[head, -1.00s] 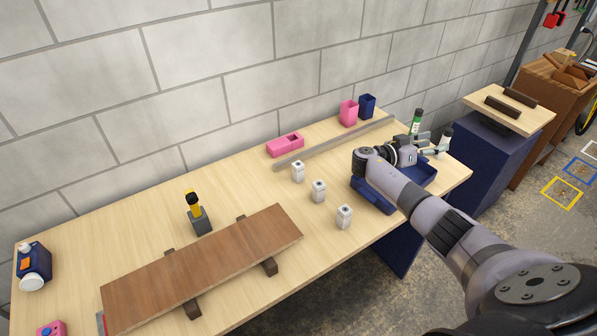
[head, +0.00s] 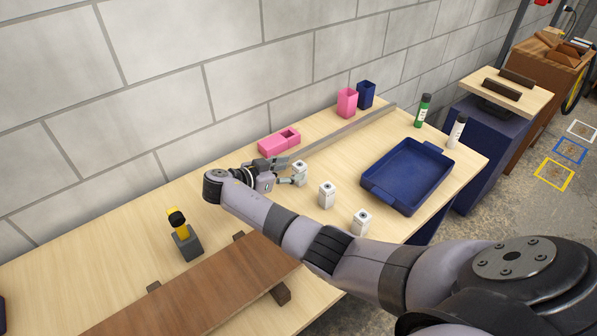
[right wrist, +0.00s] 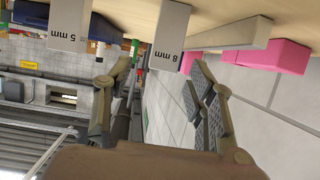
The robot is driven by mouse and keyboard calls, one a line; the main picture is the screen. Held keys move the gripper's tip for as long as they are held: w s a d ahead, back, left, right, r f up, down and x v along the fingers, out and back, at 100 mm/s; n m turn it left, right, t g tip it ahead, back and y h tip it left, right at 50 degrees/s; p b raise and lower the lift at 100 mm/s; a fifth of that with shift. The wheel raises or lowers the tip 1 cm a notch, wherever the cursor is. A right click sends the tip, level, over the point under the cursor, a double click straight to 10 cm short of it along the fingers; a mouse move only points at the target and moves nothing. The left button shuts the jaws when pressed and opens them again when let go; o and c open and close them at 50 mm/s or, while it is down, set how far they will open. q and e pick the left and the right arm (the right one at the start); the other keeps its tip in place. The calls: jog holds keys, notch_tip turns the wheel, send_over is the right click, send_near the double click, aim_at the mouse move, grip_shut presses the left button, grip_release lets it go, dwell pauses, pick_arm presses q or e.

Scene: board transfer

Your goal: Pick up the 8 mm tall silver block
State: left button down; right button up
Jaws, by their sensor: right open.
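The silver block marked "8 mm" (right wrist: 171,38) stands upright between and just beyond the fingertips of my right gripper (right wrist: 163,68) in the right wrist view, which is upside down. That gripper is open and not closed on the block. In the head view my right gripper (head: 290,171) is beside the farthest of three small silver blocks (head: 300,168), at its left side, partly covering it. A block marked "5 mm" (right wrist: 69,25) stands beside it in the wrist view. In the head view the middle block (head: 327,196) and the nearest block (head: 361,222) stand apart. My left gripper is out of view.
A pink box (head: 278,142) and a long grey bar (head: 345,133) lie behind the blocks. A blue tray (head: 407,176) is to the right. A brown board (head: 200,290) and a yellow-black tool in a grey holder (head: 187,243) are to the left.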

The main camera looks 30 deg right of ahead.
aim_at(295, 167)
jog(key=d, duration=0.1)
jog(key=d+p, duration=0.1)
jog(key=shift+w+d+f+p, duration=0.2)
jog(key=shift+w+d+p, duration=0.1)
jog(key=shift+d, duration=0.1)
jog(key=shift+w+d+f, duration=0.2)
jog(key=shift+d+f, duration=0.5)
jog(key=shift+d, duration=0.2)
jog(key=c, duration=1.2)
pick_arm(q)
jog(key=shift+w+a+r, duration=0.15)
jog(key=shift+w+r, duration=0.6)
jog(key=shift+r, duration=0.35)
pick_arm(e)
grip_shut()
